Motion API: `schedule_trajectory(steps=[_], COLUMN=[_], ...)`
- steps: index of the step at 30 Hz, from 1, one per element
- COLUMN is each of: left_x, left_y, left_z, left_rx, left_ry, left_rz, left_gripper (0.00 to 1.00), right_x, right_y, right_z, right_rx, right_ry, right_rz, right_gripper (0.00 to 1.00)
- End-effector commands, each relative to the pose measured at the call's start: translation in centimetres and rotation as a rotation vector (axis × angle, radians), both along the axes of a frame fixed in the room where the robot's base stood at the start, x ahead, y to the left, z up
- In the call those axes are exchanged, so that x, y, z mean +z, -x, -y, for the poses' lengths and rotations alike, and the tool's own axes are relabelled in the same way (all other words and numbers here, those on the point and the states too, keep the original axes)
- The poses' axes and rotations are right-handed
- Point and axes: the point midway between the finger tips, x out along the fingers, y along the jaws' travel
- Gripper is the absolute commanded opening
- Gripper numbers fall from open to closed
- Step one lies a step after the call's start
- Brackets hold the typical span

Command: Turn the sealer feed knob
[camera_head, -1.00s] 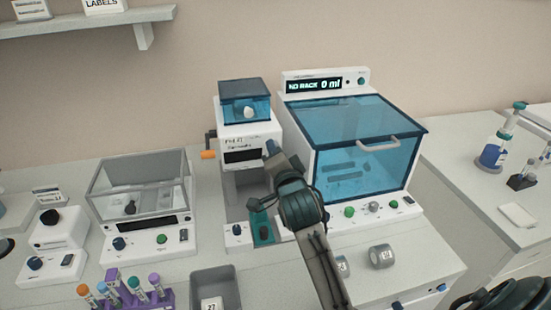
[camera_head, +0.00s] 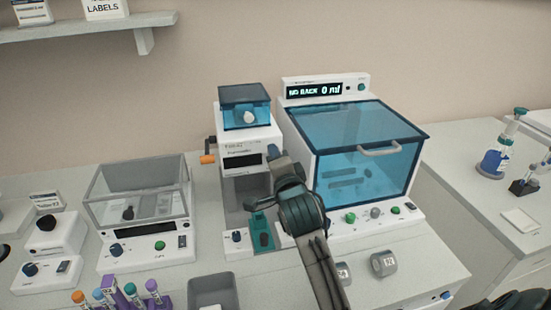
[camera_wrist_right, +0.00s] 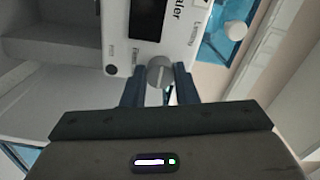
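The sealer (camera_head: 252,136) is the white machine with a blue lidded top and an orange-handled crank (camera_head: 207,159) on its left side. In the right wrist view its grey round feed knob (camera_wrist_right: 160,72) sits on the white face beside the dark display. My right gripper (camera_wrist_right: 160,88) has one blue finger on each side of the knob, and both appear to touch it. In the head view this gripper (camera_head: 274,153) is at the sealer's right front edge and hides the knob. My left gripper is not in view.
A larger machine with a blue hood (camera_head: 367,150) stands close on the right. A clear-lidded device (camera_head: 140,190) stands left. A grey bin (camera_head: 213,290), a tube rack (camera_head: 125,300) and grey weights (camera_head: 383,263) are in front.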

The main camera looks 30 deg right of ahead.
Motion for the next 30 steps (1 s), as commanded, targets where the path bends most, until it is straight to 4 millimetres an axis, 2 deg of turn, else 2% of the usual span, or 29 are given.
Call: schedule_trajectory(steps=[1, 3, 14, 17, 26, 30], left_x=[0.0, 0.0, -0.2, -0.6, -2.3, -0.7], left_y=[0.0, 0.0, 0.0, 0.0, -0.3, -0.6], left_z=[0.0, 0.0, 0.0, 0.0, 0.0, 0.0], left_rx=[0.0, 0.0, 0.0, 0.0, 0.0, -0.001], left_ry=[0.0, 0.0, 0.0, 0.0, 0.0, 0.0], left_rz=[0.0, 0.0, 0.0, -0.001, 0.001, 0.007], left_gripper=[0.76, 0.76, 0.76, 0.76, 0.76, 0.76], right_x=[-0.1, -0.1, -0.1, -0.2, -0.4, 0.1], right_y=[0.0, 0.0, 0.4, 1.5, 7.9, 9.3], right_z=[0.0, 0.0, -0.1, -0.4, -2.0, -2.4], right_rx=[-0.001, -0.001, 0.0, 0.001, 0.0, 0.001], right_ry=[0.0, 0.0, 0.0, -0.001, -0.005, -0.001], right_rz=[-0.003, -0.002, -0.001, 0.001, 0.0, -0.005], right_gripper=[0.34, 0.48, 0.48, 0.48, 0.48, 0.48])
